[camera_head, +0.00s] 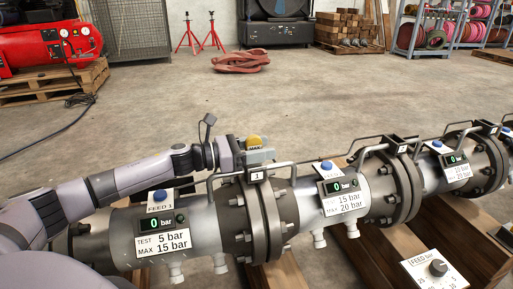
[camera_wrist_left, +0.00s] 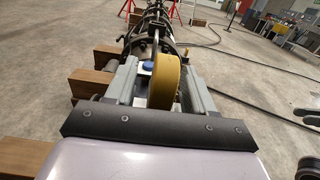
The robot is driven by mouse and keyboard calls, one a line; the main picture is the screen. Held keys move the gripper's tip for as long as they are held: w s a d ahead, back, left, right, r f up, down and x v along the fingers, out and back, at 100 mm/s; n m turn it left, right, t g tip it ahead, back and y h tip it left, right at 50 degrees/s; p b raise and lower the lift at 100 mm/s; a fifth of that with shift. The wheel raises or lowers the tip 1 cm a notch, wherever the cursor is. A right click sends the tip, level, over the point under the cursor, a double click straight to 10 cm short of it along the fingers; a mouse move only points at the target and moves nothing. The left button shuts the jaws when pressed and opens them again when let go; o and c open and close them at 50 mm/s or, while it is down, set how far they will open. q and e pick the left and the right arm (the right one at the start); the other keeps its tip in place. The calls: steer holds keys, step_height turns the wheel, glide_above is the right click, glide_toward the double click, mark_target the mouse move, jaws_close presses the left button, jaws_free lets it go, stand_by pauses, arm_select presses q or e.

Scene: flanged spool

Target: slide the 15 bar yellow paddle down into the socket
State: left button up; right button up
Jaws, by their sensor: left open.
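The yellow paddle (camera_head: 254,141) shows as a rounded yellow top with dark lettering, above the flange joint marked 1. In the left wrist view the yellow paddle (camera_wrist_left: 164,80) stands upright as a thick disc between my fingers, nearer the right finger. My left gripper (camera_head: 257,157) is over the dark block marked 1 (camera_head: 257,176), with its fingers apart on either side of the paddle. It also shows in the left wrist view (camera_wrist_left: 162,95). Whether the paddle's lower part sits in the socket is hidden by the gripper and block. My right gripper is not seen.
The steel pipe (camera_head: 205,230) runs across the front on wooden beams, with thin handle bars beside the flanges. More marked blocks (camera_head: 398,143) stand along it to the right. A dial panel (camera_head: 436,270) is at lower right. The concrete floor behind is mostly clear.

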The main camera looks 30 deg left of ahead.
arm_select(q)
steer(key=shift+v, duration=2.75)
steer(key=shift+p+v, duration=0.35)
steer(key=shift+v, duration=0.5)
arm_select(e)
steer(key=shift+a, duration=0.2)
arm_select(q)
steer(key=shift+r, duration=0.15)
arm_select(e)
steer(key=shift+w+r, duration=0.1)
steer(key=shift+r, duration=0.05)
